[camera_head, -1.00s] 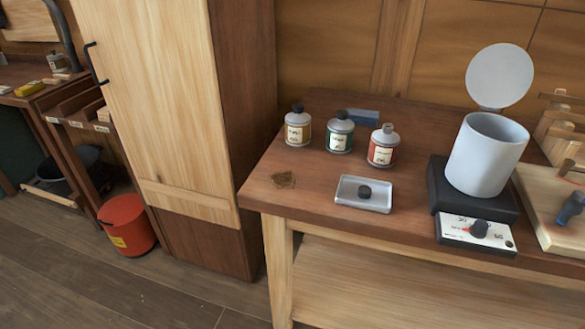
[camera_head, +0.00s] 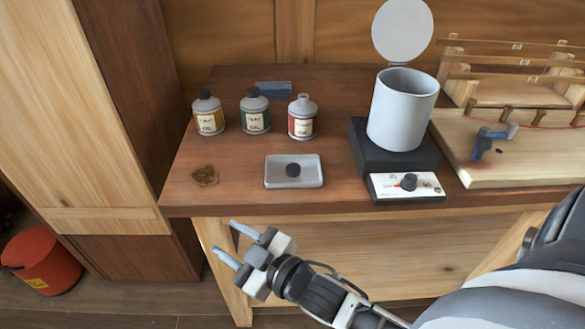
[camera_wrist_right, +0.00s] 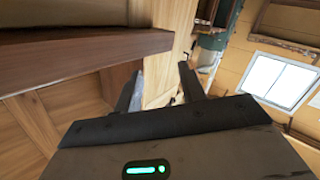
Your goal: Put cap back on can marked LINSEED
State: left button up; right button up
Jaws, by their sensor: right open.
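Three cans stand in a row on the bench in the head view: a yellow-banded can (camera_head: 209,115) and a green-banded can (camera_head: 255,112), both with black caps, and a red-banded can (camera_head: 302,118) with no black cap on its neck. Their label words are too small to read surely. A black cap (camera_head: 293,170) lies in a shallow grey tray (camera_head: 308,181) in front of the cans. My right gripper (camera_head: 228,242) is open and empty, in front of the bench edge and left of the tray. It also shows in the right wrist view (camera_wrist_right: 160,85). My left gripper is out of view.
A grey pot (camera_head: 402,112) with its lid raised stands on a black heater with a dial panel (camera_head: 420,187), right of the tray. A wooden board (camera_head: 500,165) with a blue tool (camera_head: 484,143) is farther right. A brown stain (camera_head: 205,175) and a blue block (camera_head: 273,87) are on the bench.

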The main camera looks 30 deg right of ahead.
jog(key=w+a+r+n+t+y, duration=0.1)
jog(key=w+a+r+n+y, duration=0.1)
jog(key=r+n+y, duration=0.15)
jog(key=w+a+r+n+y, duration=0.2)
jog(key=r+n, duration=0.1)
jog(key=r, duration=0.2)
notch_tip(320, 180, up, 12)
jog(key=n+g+h, duration=1.2)
jog(key=n+g, duration=0.5)
jog(key=n, duration=1.2)
send_over(295, 166)
jog(key=shift+m+y, duration=0.25)
jog(key=shift+f, duration=0.15)
notch_tip(295, 166, down, 11)
jog(key=shift+r, duration=0.2)
